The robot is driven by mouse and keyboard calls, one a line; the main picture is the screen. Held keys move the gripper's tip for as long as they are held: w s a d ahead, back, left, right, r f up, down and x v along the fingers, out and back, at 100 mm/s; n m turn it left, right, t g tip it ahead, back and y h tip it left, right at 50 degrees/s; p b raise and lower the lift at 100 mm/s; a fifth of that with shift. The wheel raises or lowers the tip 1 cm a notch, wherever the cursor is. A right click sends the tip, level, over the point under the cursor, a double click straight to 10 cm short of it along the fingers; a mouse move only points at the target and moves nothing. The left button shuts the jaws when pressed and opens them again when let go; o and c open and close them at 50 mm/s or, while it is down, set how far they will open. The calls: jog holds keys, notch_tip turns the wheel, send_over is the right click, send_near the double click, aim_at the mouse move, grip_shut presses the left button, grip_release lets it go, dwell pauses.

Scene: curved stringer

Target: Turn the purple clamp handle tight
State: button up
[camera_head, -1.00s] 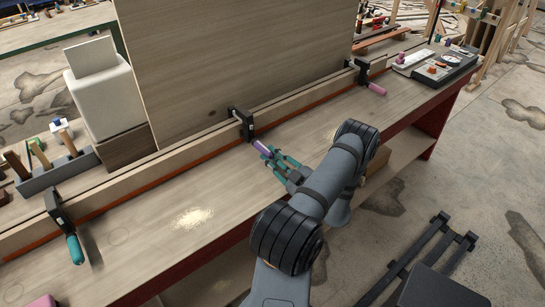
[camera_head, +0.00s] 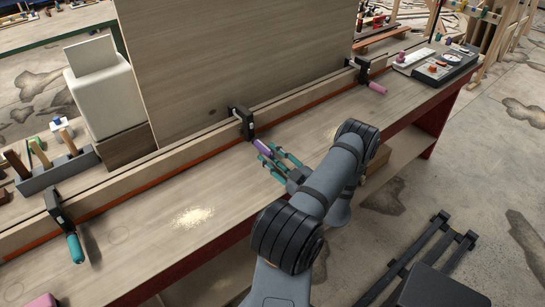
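The purple clamp handle (camera_head: 261,146) sticks out toward the bench front from the black middle clamp (camera_head: 244,121), which sits on the long wooden strip. My gripper (camera_head: 267,154) has teal fingers and is at the free end of this handle. The fingers are spread, one on each side of the handle, with a gap between them. Contact with the handle is too small to make out. My arm reaches in from the lower right.
A clamp with a teal handle (camera_head: 75,248) stands at left and one with a pink handle (camera_head: 377,87) at right. A tall wooden panel (camera_head: 235,55) stands behind the strip.

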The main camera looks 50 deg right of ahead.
jog(key=shift+r, duration=0.1)
jog(key=v, duration=1.2)
jog(key=x, duration=1.2)
jog(key=shift+w, duration=0.15)
jog(key=shift+d, duration=0.1)
